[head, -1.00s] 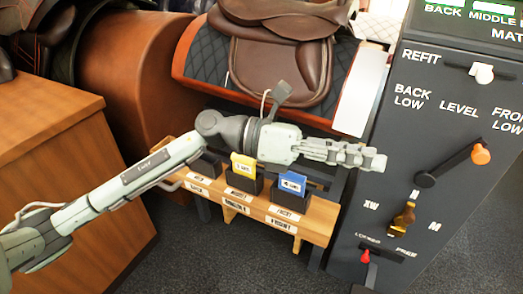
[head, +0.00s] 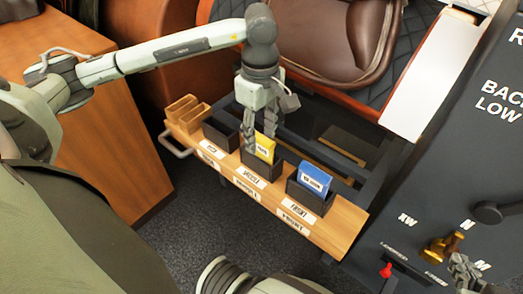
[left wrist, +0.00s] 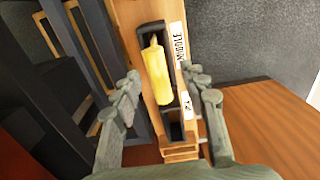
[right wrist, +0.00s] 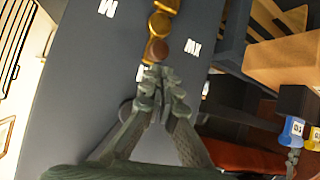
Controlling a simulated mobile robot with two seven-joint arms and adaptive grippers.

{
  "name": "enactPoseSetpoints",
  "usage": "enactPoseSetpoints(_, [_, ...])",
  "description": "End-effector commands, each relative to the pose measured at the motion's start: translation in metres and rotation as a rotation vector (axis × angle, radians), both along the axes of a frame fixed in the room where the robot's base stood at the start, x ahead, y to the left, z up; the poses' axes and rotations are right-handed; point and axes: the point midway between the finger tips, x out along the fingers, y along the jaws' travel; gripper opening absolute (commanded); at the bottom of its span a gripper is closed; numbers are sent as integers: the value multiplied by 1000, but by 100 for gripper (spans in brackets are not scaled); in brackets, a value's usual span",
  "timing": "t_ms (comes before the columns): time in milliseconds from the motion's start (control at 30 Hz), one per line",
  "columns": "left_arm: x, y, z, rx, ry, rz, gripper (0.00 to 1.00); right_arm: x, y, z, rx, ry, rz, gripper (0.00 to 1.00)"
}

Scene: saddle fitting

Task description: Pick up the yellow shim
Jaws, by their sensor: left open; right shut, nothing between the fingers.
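The yellow shim (head: 265,149) stands in the middle black holder on a wooden bench. In the left wrist view the yellow shim (left wrist: 157,76) shows between the two fingers, with a gap on each side. My left gripper (head: 262,134) points down over it, open, and its fingers hide part of the shim in the head view. The left wrist view shows the open left gripper (left wrist: 166,84) too. My right gripper (right wrist: 157,82) is shut and empty, close to the brass knob (right wrist: 160,24) on the dark panel. It shows at the lower right of the head view (head: 462,268).
A blue shim (head: 314,179) stands in the right black holder (head: 307,201). The left black holder (head: 219,136) looks empty. Small wooden blocks (head: 185,108) sit at the bench's left end. A brown saddle (head: 330,40) is behind, and the dark control panel (head: 425,190) is at right.

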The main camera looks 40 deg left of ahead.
Motion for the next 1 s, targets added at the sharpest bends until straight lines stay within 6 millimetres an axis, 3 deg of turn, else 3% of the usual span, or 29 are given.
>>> enactPoseSetpoints(133, [0,0,-18,-1,1,1,43,3,4,4,11,-27,8,0])
enactPoseSetpoints(433, [0,0,-22,-2,0,1,42,4,5,6,14,-36,10,0])
enactPoseSetpoints(767, [0,-1,-21,-2,0,1,1,4,5,6,13,-34,9,0])
enactPoseSetpoints(1000, [0,-1,-21,-2,-1,1,0,4,5,6,13,-33,9,0])
